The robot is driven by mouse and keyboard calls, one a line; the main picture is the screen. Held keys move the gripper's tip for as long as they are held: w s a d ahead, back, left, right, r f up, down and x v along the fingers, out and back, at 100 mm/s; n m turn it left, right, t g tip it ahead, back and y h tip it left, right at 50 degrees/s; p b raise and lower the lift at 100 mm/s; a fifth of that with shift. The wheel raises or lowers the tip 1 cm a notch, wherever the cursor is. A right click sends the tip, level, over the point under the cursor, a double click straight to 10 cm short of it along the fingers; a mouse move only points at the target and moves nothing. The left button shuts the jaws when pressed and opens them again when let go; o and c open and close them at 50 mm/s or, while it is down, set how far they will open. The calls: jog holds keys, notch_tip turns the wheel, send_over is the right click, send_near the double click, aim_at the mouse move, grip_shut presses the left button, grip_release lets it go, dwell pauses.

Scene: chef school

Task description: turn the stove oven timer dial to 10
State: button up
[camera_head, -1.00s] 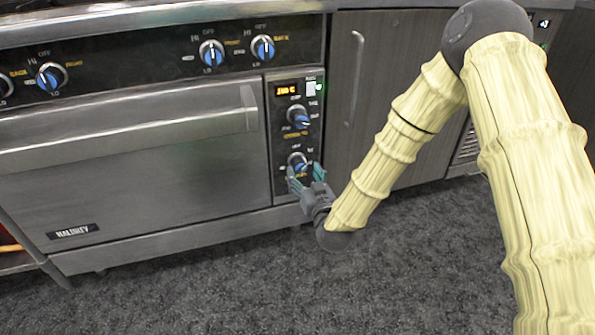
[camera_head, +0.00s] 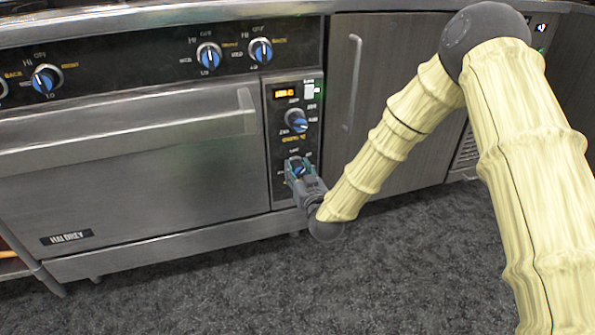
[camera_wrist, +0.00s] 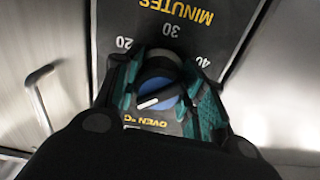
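The lower dial on the oven's control panel has a blue cap with a white pointer line; it shows in the wrist view (camera_wrist: 160,97) and in the head view (camera_head: 298,169). In the wrist view the word MINUTES and the numbers 20, 30 and 40 stand above it, and OVEN °C is printed below. The 10 mark is not visible there. My gripper (camera_head: 299,172) is at this dial, one teal-padded finger on each side of it. The fingers (camera_wrist: 166,85) look spread around the dial; firm contact cannot be made out.
A second blue dial (camera_head: 296,121) and a lit orange display (camera_head: 284,94) sit above on the panel. The oven door handle (camera_head: 130,128) is to the left. A cabinet with a vertical handle (camera_head: 354,80) is to the right. The grey floor (camera_head: 250,290) in front is clear.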

jog(key=shift+r+m+p, duration=0.15)
jog(key=shift+m+p, duration=0.45)
jog(key=shift+p, duration=0.3)
jog(key=shift+f+m+p, duration=0.2)
jog(key=shift+m+p, duration=0.45)
jog(key=shift+m, duration=0.05)
jog(key=o, duration=1)
jog(key=shift+s, duration=0.1)
jog(key=v, duration=1.2)
